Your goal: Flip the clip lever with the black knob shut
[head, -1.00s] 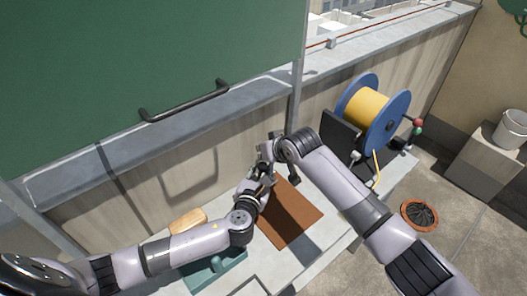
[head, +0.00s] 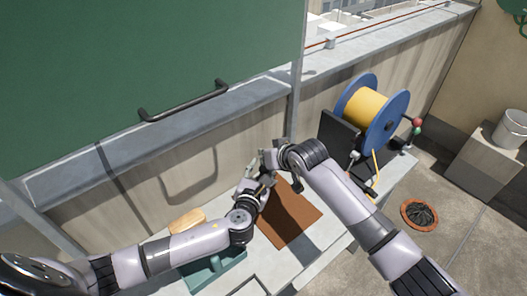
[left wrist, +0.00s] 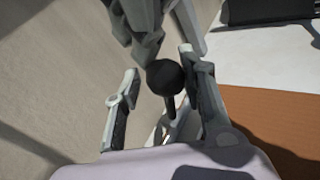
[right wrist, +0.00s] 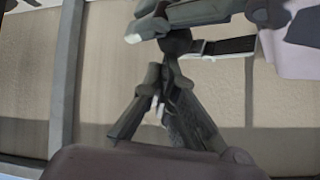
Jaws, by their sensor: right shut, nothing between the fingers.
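The black knob (left wrist: 165,77) sits on a thin metal lever in the left wrist view, between the fingers of my left gripper (left wrist: 160,65). These fingers stand apart on either side of it, and it lies nearer the right finger. My right gripper (right wrist: 160,78) is shut and empty, its tips just below the dark knob (right wrist: 176,42) in the right wrist view. In the head view my left gripper (head: 256,180) and right gripper (head: 268,158) are close together above the bench by the wall. They hide the clip there.
A brown mat (head: 290,215) lies on the pale bench. A wooden block (head: 187,220) and a teal item (head: 215,270) are at the left. A blue reel with yellow line (head: 365,110) stands at the right. The green panel with a black handle (head: 185,103) hangs behind.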

